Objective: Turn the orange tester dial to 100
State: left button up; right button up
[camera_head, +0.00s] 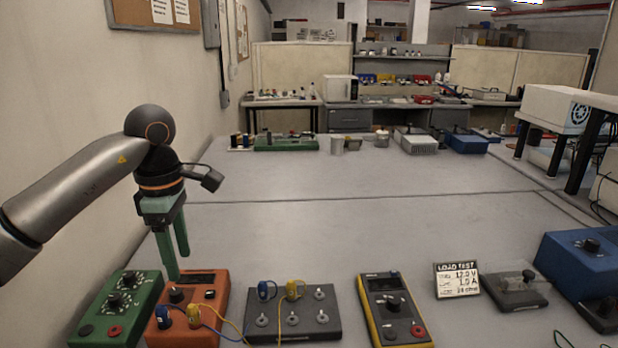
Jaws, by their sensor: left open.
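The orange tester (210,324) lies at the front left of the table, with a dark display at its far end and a black dial (177,295) at its upper left. A blue plug and a yellow plug with wires sit in its near part. The dial's setting is too small to read. My left gripper (178,268) points down with its green fingers just above the far left of the tester, close to the dial. It is open and holds nothing that I can see. Whether a fingertip touches the tester I cannot tell. My right gripper is not in view.
A green box (120,303) with dials stands close left of the tester. To the right are a dark terminal box (293,325), a yellow-edged meter (390,310), a load test card (457,281) and a blue box (588,262). The table's middle is clear.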

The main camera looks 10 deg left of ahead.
aim_at(176, 295)
jog(key=k+l, duration=0.8)
